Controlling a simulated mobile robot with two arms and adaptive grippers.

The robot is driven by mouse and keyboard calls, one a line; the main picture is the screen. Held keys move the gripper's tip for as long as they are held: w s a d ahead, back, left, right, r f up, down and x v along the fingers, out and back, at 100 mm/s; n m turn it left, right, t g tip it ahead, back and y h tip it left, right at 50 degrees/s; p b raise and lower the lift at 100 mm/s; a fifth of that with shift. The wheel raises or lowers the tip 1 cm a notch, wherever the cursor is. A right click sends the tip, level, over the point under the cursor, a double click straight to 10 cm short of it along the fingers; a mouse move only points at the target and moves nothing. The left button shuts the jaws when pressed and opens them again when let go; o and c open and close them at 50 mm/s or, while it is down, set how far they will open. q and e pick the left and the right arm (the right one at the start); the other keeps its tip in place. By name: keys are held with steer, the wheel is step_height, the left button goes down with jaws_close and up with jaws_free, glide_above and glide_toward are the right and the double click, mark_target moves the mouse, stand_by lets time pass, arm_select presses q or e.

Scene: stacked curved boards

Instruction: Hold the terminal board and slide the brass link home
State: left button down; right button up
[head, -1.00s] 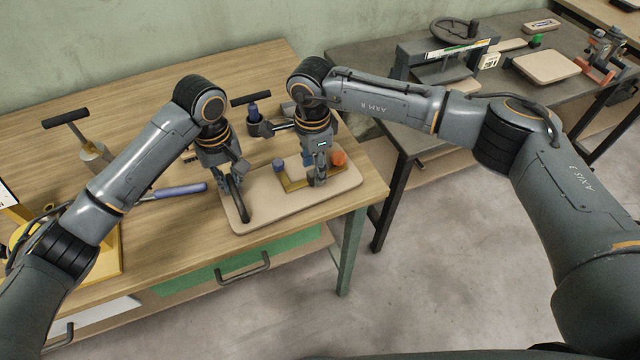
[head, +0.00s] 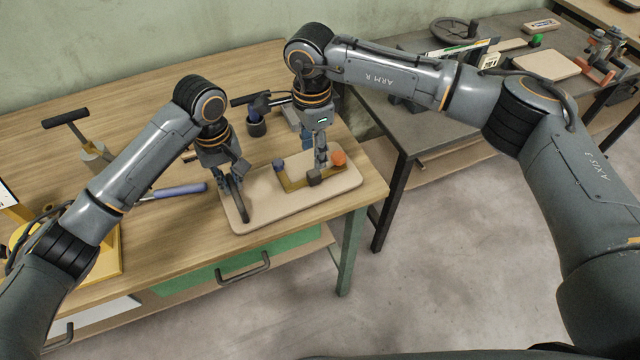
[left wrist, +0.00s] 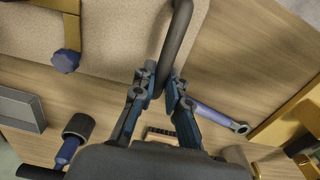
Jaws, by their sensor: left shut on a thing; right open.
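The terminal board (head: 280,212) is a beige plate with rounded corners, lying flat near the table's front right corner. A dark curved handle (head: 242,209) stands at its left end. My left gripper (head: 235,184) is shut on this handle; in the left wrist view the fingers close around the handle (left wrist: 176,42). The brass link (head: 294,184) lies on the board's right part, between a blue knob (head: 279,164) and an orange knob (head: 338,158), with a dark block (head: 314,177) at its front. My right gripper (head: 321,160) is open just above the brass; its fingers hide part of it.
A blue-handled tool (head: 180,190) lies left of the board. A dark cup with a blue-handled tool (head: 256,124) and a grey block (head: 290,116) stand behind it. The table's front edge is close to the board. A dark bench (head: 400,125) stands to the right.

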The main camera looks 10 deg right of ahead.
arm_select(q)
steer(key=c, duration=1.4)
jaws_free()
steer(key=shift+d, duration=0.1)
arm_select(e)
step_height(320, 180, up, 6)
steer(key=shift+r, duration=0.15)
arm_select(q)
step_height(320, 180, up, 8)
steer(key=p, duration=1)
steer(key=shift+p, duration=0.3)
arm_select(e)
step_height(320, 180, up, 10)
steer(key=shift+r, duration=0.25)
